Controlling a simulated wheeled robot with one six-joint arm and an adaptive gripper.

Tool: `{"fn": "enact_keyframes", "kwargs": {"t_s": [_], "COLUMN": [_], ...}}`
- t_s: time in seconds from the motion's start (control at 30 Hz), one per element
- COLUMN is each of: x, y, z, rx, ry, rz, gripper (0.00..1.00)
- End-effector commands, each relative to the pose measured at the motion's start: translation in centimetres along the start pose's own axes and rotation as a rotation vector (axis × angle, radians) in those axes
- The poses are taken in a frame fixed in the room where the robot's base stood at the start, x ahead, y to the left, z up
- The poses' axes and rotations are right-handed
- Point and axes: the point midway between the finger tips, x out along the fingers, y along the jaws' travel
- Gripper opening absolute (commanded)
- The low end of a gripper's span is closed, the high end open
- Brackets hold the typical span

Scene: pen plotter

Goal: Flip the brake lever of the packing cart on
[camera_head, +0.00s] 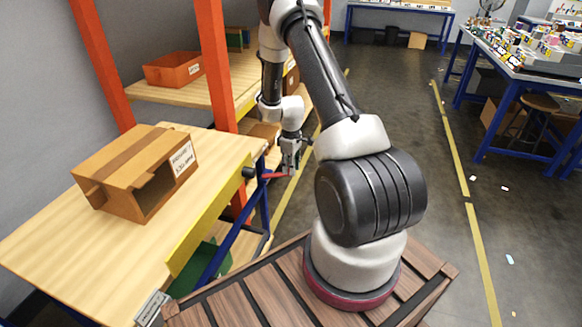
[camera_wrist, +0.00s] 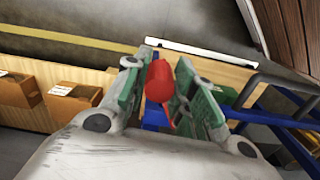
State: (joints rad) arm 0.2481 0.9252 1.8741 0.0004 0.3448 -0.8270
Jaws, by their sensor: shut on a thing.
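The brake lever (camera_head: 273,176) is a thin red bar on the side of the packing cart. It runs roughly level from a dark round hub (camera_head: 249,172) towards my gripper (camera_head: 290,162). In the wrist view, the lever's rounded red end (camera_wrist: 158,82) sits between the two green-padded fingers of my gripper (camera_wrist: 160,66), which is shut on it. The packing cart (camera_head: 110,245) has a pale wooden top, a yellow side strip and a blue frame. My gripper's fingertips are small in the head view, so the contact is hard to see there.
An open cardboard box (camera_head: 135,170) with a label stands on the cart's top. Behind is an orange-posted shelf (camera_head: 213,65) holding an orange bin (camera_head: 174,69). Blue workbenches (camera_head: 530,72) stand at the right. The grey floor (camera_head: 425,125) between is mostly clear.

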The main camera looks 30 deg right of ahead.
Motion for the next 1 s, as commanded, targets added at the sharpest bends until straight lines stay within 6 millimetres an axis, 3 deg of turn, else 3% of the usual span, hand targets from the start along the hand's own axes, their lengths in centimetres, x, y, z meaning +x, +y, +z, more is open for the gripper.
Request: {"fn": "enact_keyframes", "kwargs": {"t_s": [0.07,0.1,0.2,0.57,0.67,1.0], "x": [-0.1,-0.1,-0.1,-0.5,-1.8,-9.1], "y": [0.2,0.2,0.2,0.1,0.2,0.2], "z": [-0.1,-0.2,-0.1,-0.1,-0.1,-0.1], "rx": [-0.001,-0.001,0.000,0.001,0.001,0.000], "ry": [0.004,0.004,0.004,0.003,0.004,0.005], "rz": [0.005,0.005,0.005,0.003,0.005,0.005], "gripper": [0.00,0.33,0.48,0.48,0.48,0.48]}}
